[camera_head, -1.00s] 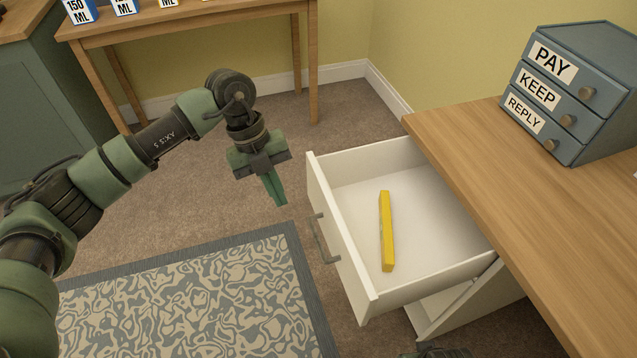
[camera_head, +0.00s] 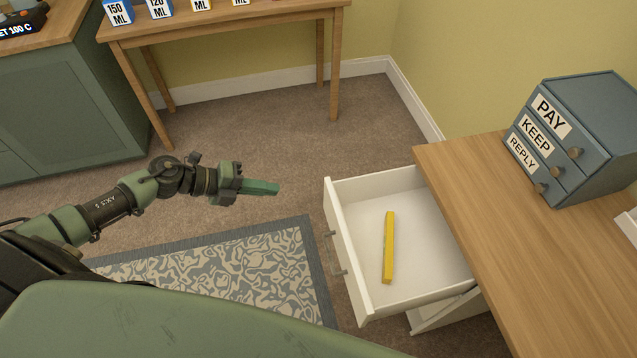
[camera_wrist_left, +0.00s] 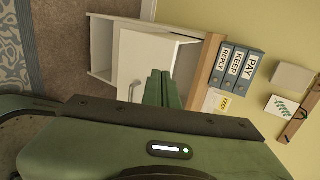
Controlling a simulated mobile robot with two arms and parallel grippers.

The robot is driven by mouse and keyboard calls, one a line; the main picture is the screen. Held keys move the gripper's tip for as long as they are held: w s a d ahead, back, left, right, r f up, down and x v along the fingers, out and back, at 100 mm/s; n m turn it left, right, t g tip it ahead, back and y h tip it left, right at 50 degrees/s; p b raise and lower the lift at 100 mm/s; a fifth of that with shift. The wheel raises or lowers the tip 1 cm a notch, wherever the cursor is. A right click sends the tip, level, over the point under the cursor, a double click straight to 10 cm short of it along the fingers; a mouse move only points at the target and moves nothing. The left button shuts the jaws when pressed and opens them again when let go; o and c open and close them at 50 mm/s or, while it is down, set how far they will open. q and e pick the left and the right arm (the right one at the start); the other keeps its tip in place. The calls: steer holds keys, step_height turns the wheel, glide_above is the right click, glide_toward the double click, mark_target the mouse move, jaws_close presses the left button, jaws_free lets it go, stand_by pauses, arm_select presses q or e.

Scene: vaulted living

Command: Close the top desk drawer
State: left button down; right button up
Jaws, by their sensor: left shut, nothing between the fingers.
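The top desk drawer (camera_head: 425,264) is white and pulled well out from under the wooden desk (camera_head: 545,265). A yellow bar-shaped object (camera_head: 389,247) lies inside it. The drawer's front panel faces left and carries a grey handle (camera_head: 335,255). My left gripper (camera_head: 278,188) is shut and empty, pointing right, to the left of the drawer and apart from it. In the left wrist view the shut fingers (camera_wrist_left: 160,88) show in front of the drawer front (camera_wrist_left: 145,62), which appears turned sideways. My right gripper is not in view.
A small blue drawer unit (camera_head: 580,140) labelled PAY, KEEP and REPLY stands on the desk. A patterned rug (camera_head: 225,275) lies on the carpet left of the drawer. A wooden side table (camera_head: 230,22) and a green cabinet (camera_head: 65,120) stand behind. The carpet between is clear.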

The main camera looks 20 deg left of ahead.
arm_select(q)
glide_toward(328, 191)
step_height(328, 191, down, 4)
steer(key=w, duration=0.1)
steer(key=w+d, duration=0.1)
steer(key=d+p, duration=0.1)
steer(key=d, duration=0.1)
steer(key=shift+w+r, duration=0.2)
steer(key=shift+w, duration=0.2)
steer(key=shift+w+d+f+p, duration=0.1)
steer(key=shift+w+d+p, duration=0.25)
steer(key=shift+d, duration=0.35)
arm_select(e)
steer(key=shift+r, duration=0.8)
